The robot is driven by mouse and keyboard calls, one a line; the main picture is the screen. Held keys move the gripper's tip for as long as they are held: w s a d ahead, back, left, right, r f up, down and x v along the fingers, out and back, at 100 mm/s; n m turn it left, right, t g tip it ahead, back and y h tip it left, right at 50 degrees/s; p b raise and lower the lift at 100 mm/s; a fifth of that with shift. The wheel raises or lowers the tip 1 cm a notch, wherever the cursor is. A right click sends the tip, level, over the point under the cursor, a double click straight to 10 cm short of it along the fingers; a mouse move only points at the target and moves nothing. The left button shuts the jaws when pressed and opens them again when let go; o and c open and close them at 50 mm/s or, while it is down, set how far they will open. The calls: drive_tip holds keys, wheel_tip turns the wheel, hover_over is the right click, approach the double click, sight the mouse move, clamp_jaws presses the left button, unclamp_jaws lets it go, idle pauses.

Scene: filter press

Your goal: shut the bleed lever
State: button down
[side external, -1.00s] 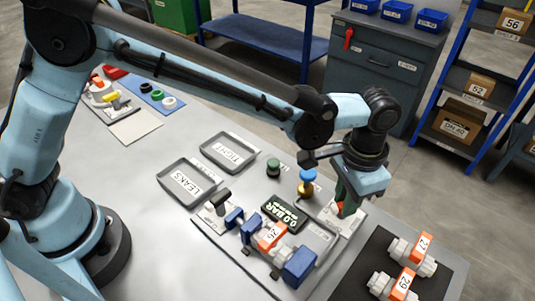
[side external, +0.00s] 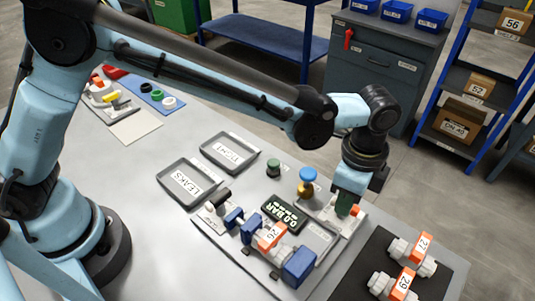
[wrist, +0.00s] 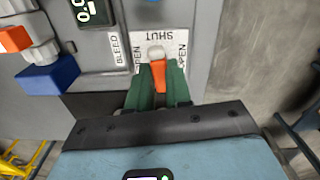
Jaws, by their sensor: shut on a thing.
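The bleed lever is an orange handle (wrist: 158,76) on a white hub (wrist: 156,52), seen in the wrist view. It points from the hub toward my gripper, away from the upside-down SHUT mark on the white plate (wrist: 138,40). OPEN marks flank it left and right, and a BLEED label is at left. My gripper (wrist: 158,88) is shut on the orange handle, with a green finger on each side. In the side view my gripper (side external: 346,208) reaches down at the right end of the test fixture and mostly hides the lever.
Trays marked LEAKS (side external: 189,202) and TIGHT (side external: 229,169) lie behind. Valves 27 and 29 lie on a black mat (side external: 440,270).

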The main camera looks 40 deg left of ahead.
drive_tip(key=shift+m, duration=0.7)
drive_tip(key=c, duration=1)
unclamp_jaws()
drive_tip(key=shift+c, duration=0.2)
wheel_tip(320, 180, up, 12)
